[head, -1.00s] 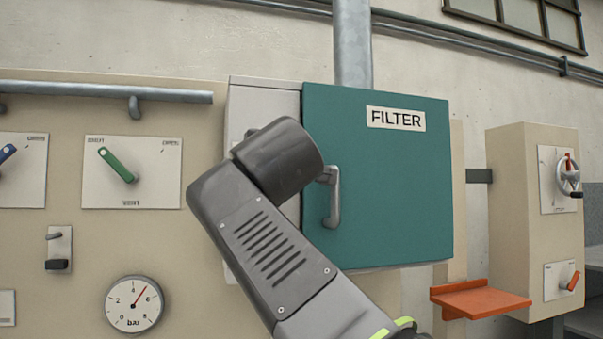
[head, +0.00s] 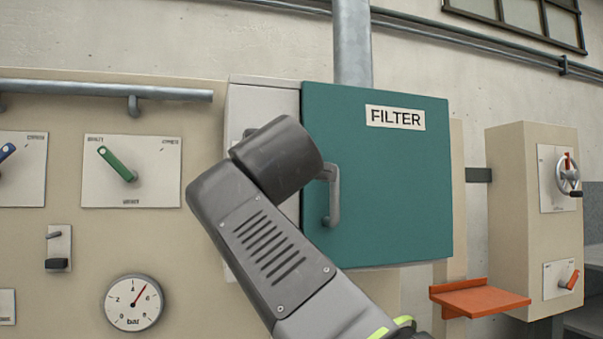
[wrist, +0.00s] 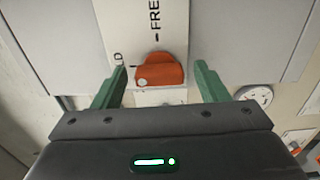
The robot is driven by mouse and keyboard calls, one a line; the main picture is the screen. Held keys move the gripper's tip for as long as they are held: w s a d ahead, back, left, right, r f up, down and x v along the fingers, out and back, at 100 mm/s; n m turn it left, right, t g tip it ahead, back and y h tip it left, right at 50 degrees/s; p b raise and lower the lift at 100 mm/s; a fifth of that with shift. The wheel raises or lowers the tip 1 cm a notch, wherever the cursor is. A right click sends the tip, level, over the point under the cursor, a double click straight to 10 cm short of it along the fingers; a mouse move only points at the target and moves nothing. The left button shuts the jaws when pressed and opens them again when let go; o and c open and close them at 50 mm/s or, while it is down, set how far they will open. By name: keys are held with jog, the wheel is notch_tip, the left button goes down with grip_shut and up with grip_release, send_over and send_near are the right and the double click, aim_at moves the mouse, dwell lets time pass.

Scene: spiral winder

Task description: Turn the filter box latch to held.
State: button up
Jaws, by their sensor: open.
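The filter box (head: 425,190) has a teal front door with a FILTER sign and a grey handle (head: 333,195). In the wrist view an orange latch knob (wrist: 162,70) sits on a pale plate (wrist: 152,22) marked FREE, with another word mostly cut off, ending in D, at its left. My gripper (wrist: 160,82) is open. Its two green fingers stand apart, one on each side of the knob; I cannot tell whether either touches it. In the head view my arm hides the gripper and the latch.
A panel with a green-handled switch (head: 118,164) and a pressure gauge (head: 133,303) is on the left. An orange shelf (head: 480,302) and a beige cabinet (head: 508,220) with a handwheel (head: 568,175) are on the right.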

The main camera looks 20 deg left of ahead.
jog(key=b+v, duration=0.4)
jog(key=v, duration=0.9)
jog(key=shift+s, duration=0.35)
jog(key=shift+d, duration=0.15)
jog(key=shift+w, duration=0.1)
jog(key=p+x, duration=0.3)
jog(key=x, duration=0.9)
jog(key=shift+p, duration=0.3)
dwell(0.4)
